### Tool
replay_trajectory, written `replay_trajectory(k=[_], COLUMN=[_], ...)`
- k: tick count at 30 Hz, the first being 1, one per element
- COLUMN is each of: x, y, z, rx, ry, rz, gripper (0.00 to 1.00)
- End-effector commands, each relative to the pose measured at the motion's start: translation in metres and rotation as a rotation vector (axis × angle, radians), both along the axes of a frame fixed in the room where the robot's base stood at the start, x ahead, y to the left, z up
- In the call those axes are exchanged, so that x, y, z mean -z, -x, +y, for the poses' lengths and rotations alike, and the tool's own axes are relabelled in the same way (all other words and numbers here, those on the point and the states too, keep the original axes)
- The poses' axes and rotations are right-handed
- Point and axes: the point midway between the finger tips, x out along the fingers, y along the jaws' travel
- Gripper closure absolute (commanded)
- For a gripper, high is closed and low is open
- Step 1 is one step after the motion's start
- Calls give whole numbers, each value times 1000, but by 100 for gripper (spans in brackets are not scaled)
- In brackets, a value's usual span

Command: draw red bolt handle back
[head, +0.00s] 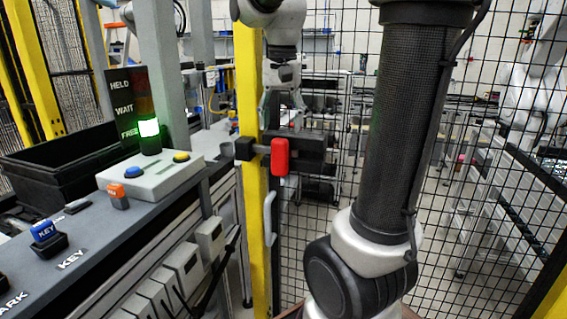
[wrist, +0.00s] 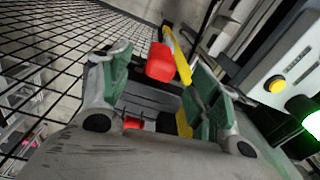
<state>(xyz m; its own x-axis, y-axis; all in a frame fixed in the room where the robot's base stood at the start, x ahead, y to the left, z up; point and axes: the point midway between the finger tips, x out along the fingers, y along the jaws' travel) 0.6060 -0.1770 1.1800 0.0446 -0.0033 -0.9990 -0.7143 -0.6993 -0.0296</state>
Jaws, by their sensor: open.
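The red bolt handle (head: 280,157) is an upright block on a grey rod beside the yellow post (head: 250,215). The rod runs left to a black block (head: 244,148). A dark plate (head: 310,152) lies right of the handle. My gripper (head: 283,106) is above the handle, fingers pointing down, apart and empty. In the wrist view the red handle (wrist: 160,62) shows beyond and between the green-padded fingertips of my gripper (wrist: 157,68). I see no contact. A small red patch (wrist: 133,122) shows lower between the fingers; I cannot tell what it is.
A yellow button (head: 181,156) and a blue button sit on a control box left of the post. The signal tower (head: 149,128) is lit green at FREE. A bench (head: 130,215) with key blocks is at left. Wire mesh fence stands behind and right. A grey pull handle (head: 269,220) is below the bolt.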

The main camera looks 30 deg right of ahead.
Motion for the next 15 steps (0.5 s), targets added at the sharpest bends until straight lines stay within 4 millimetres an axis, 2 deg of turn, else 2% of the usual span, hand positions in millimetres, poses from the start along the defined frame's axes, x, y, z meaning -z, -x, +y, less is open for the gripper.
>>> replay_trajectory(k=[1,3,8,11,15], x=[1,1,11,27,57], y=[-10,-18,-22,-21,-21], z=[-3,-5,-6,-6,-6], rx=[43,88,117,115,114], ry=[-3,-5,-6,-6,-6], rz=[20,37,48,49,51], gripper=[38,38,38,38,38])
